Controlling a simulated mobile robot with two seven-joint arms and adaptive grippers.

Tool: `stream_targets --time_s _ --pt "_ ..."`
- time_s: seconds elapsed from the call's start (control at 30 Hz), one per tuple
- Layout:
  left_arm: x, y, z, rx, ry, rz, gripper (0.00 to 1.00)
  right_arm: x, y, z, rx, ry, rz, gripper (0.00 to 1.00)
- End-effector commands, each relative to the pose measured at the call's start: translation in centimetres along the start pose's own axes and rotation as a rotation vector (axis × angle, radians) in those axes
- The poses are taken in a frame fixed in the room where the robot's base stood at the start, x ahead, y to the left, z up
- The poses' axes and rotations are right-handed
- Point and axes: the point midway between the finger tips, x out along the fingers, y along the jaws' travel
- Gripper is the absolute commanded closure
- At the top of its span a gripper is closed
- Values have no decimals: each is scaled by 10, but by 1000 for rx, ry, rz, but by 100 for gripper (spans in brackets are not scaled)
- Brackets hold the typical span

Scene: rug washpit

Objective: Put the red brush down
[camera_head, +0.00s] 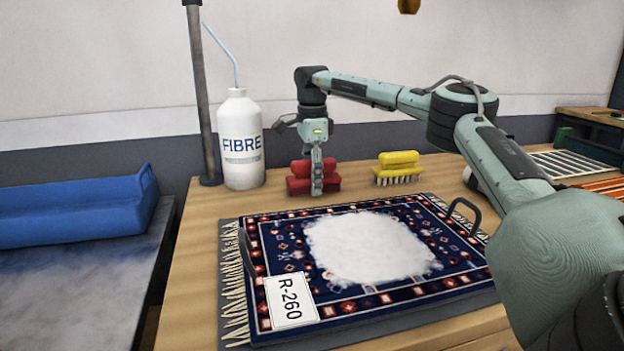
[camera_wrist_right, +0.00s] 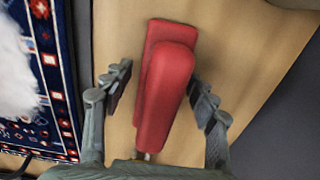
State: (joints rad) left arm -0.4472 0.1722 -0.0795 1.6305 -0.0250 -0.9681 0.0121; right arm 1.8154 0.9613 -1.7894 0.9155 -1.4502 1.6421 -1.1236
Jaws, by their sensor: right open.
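The red brush (camera_head: 300,184) sits on the wooden table top behind the rug. My right gripper (camera_head: 317,190) is lowered over it from above. In the right wrist view the red brush (camera_wrist_right: 166,85) lies between the two spread fingers of my right gripper (camera_wrist_right: 163,100). The brush's bristles are hidden or too small to make out. My left gripper is not in view.
A yellow brush (camera_head: 398,168) stands to the right of the red one. A white FIBRE bottle (camera_head: 242,140) with a straw stands to the left, near a grey post (camera_head: 200,95). The patterned rug (camera_head: 270,240) with white foam and an R-260 tag (camera_head: 290,299) lies in front.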

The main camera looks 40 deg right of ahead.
Motion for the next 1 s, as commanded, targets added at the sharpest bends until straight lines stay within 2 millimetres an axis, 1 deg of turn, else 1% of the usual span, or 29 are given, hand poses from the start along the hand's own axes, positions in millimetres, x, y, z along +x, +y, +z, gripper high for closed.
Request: stream_targets --time_s 0.03,0.07,0.13,0.27,0.3,0.33,0.4,0.5,0.6,0.7,0.8,1.0 --pt "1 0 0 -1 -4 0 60 1 0 0 0 0 -1 42" --pt "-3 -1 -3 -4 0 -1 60 2 0 0 0 0 -1 42" --pt "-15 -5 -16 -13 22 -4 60 3 0 0 0 0 -1 42" --pt "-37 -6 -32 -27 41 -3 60 5 0 0 -1 0 -1 42" --pt "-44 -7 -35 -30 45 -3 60 2 0 1 -1 -2 -3 42" --pt "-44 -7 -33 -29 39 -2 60 -12 -1 1 -1 -4 -5 42" --pt "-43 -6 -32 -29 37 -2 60 -27 0 1 -1 -3 -3 42" --pt "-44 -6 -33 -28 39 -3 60 -47 1 3 -1 -2 -3 42" --pt "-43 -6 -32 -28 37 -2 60 -62 2 3 0 -1 -2 42" --pt "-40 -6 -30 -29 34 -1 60 -71 2 3 0 0 -1 42" --pt "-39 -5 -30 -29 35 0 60 -76 2 3 0 0 -1 42" --pt "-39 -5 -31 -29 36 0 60 -77 2 3 0 0 0 42"
